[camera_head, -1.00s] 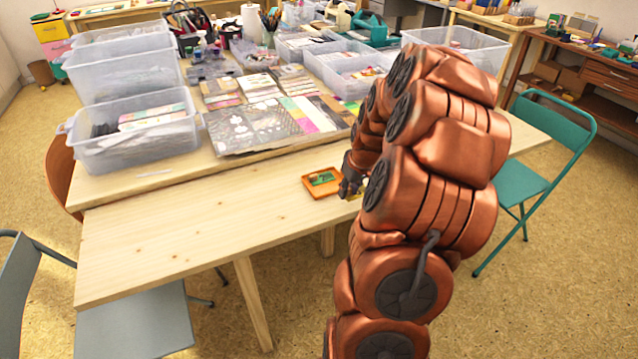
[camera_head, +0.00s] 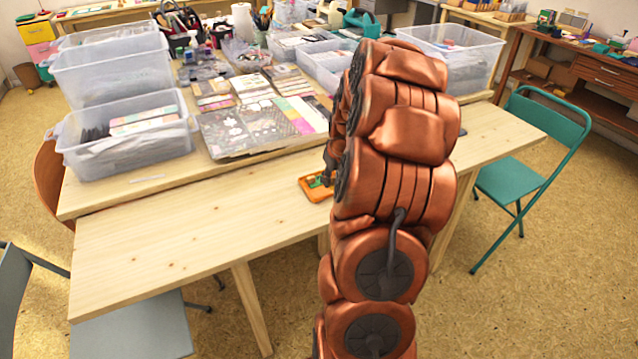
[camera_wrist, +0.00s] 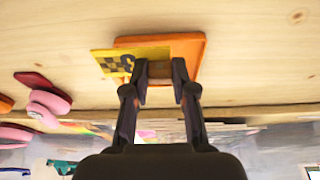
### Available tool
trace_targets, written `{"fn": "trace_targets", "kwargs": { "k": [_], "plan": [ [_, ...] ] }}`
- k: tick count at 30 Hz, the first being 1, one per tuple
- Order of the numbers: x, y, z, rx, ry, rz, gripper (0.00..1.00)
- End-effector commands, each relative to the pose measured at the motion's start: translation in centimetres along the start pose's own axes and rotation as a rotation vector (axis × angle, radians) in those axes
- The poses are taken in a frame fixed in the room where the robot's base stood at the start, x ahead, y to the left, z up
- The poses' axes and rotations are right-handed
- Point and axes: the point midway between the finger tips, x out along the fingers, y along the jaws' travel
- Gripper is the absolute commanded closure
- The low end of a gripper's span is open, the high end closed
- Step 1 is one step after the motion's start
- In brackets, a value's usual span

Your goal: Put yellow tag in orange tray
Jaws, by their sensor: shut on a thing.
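The orange tray (camera_wrist: 190,47) lies on the wooden table, just beyond my fingertips in the wrist view. It also shows in the head view (camera_head: 318,194), partly behind my arm, with something green inside. My gripper (camera_wrist: 160,78) is shut on the tag, whose right part lies between the fingers. I cannot tell whether the tag touches the tray. My arm hides most of the gripper in the head view.
Pink-handled stamps (camera_wrist: 50,102) and a dark red pad (camera_wrist: 36,80) are left of the gripper in the wrist view. Clear bins (camera_head: 130,135) and card packs (camera_head: 250,128) stand on the table's back half. The front left of the table is clear.

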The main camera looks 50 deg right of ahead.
Motion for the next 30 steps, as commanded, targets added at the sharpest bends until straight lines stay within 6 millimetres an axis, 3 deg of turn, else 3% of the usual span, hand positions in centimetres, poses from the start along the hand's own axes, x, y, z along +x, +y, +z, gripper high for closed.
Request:
{"fn": "trace_targets", "kwargs": {
  "k": [3,14,21,30],
  "plan": [
    [0.6,-1.3,-1.2,-0.003,-0.003,-0.001,0.91],
    [1.5,-3.0,-2.8,-0.002,-0.004,-0.003,0.91],
    [4.6,-2.9,-1.7,-0.001,-0.005,-0.003,0.91],
    [4.8,-2.9,-1.6,-0.002,-0.003,-0.002,0.91]
  ]
}}
